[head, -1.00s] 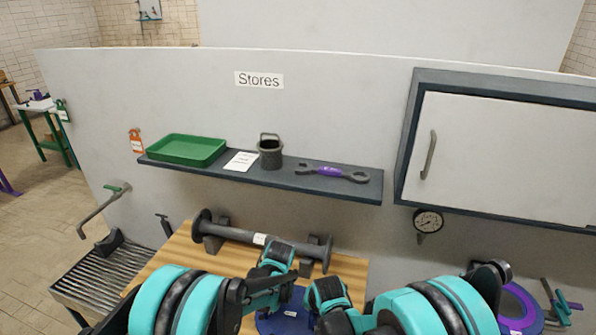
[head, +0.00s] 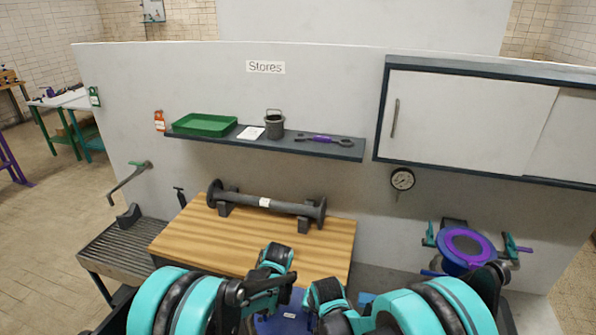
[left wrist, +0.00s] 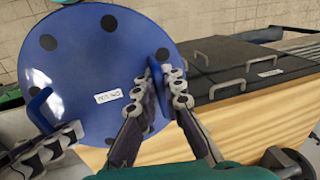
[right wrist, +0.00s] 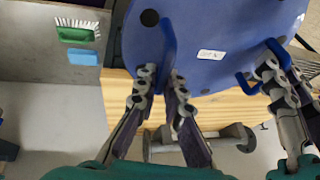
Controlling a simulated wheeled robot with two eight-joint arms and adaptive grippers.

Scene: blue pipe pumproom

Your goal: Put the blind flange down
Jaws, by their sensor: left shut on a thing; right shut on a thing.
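The blind flange is a round blue disc with dark bolt holes, a white label and two blue handles. It shows low in the head view (head: 284,323), mostly hidden by my grippers, and large in the left wrist view (left wrist: 85,65) and right wrist view (right wrist: 215,35). My left gripper (head: 276,277) is shut on one handle (left wrist: 157,85). My right gripper (head: 318,297) is shut on the other handle (right wrist: 168,45). The disc is held in front of me, near the front edge of the wooden bench top (head: 180,245).
A dark flanged pipe (head: 270,204) rests on supports at the bench's back; bare wood lies before it. A slatted rack (head: 110,250) adjoins left. A blue pipe end with a purple ring (head: 466,246) and clamps stands right. A shelf (head: 350,151) and cabinet (head: 470,115) are on the wall.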

